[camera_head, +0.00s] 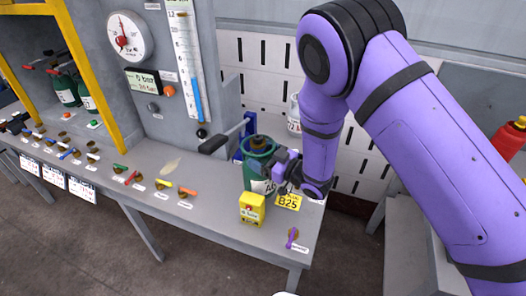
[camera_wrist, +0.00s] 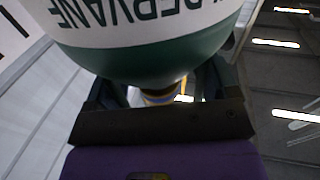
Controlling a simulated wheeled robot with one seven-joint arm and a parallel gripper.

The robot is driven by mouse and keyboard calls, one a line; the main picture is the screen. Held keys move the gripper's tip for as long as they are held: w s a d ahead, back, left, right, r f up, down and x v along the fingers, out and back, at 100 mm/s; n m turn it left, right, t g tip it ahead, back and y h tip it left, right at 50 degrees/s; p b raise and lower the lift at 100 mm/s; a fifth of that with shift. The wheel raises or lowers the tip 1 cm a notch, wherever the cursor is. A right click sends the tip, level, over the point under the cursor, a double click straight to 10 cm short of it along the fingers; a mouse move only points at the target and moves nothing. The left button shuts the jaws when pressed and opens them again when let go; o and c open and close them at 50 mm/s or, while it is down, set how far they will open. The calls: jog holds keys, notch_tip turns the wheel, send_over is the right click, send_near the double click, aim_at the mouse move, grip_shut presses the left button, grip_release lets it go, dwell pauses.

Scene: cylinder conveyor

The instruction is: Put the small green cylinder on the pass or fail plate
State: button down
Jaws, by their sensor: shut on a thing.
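The jaw contact is partly hidden. I cannot make out the pass or fail plate.
A yellow box (camera_head: 252,209) stands just in front of the cylinder. A yellow B25 tag (camera_head: 288,202) and a purple-handled valve (camera_head: 291,238) are to the right. A black-handled lever (camera_head: 224,137) is close behind left. Several coloured valves line the bench's front left.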

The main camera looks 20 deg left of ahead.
notch_tip(320, 180, down, 4)
jog(key=shift+r, duration=0.1)
dwell(0.4)
grip_release()
jog(key=shift+f, duration=0.2)
jog(key=v, duration=1.2)
